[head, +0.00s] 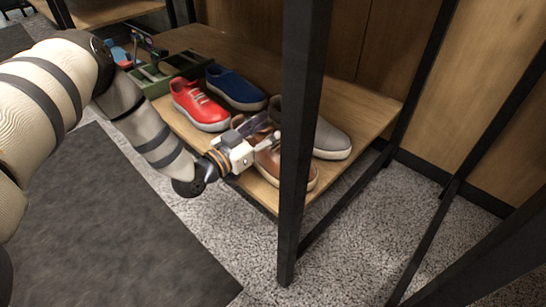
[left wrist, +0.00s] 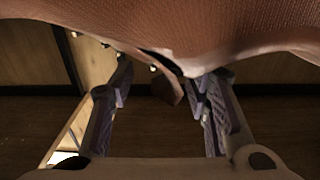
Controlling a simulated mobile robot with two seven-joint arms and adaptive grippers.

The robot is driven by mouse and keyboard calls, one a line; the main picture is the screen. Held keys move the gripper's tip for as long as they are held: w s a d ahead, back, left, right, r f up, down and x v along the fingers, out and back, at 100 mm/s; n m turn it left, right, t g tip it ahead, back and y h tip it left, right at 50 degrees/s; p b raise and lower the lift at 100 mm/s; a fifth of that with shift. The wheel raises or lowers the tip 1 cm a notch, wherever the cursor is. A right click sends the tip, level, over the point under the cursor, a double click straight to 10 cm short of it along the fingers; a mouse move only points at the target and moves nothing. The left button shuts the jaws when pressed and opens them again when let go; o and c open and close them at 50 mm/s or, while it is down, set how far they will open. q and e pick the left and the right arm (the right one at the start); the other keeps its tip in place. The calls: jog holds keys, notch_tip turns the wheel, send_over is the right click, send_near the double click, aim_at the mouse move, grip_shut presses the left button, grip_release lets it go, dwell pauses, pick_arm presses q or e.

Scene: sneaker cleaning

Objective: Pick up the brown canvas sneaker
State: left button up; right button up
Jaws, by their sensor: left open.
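The brown sneaker (head: 270,163) is on the wooden shelf in the head view. My gripper and the black post hide parts of it. In the left wrist view the brown sneaker (left wrist: 200,27) fills the top of the picture, very close. My left gripper (head: 266,131) is over the sneaker, with its fingers beside or around the shoe's opening; I cannot tell which. In the left wrist view the left gripper (left wrist: 163,88) has its two fingers apart, with an edge of the shoe reaching between them. My right gripper is not in view.
A red sneaker (head: 198,105), a blue shoe (head: 236,88) and a grey-brown shoe (head: 330,138) stand close by on the shelf (head: 365,103). A green tray (head: 182,66) is at the back left. A black post (head: 300,130) rises just right of my gripper.

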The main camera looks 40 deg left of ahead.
pick_arm(q)
jog(key=shift+d+r, duration=0.1)
grip_shut()
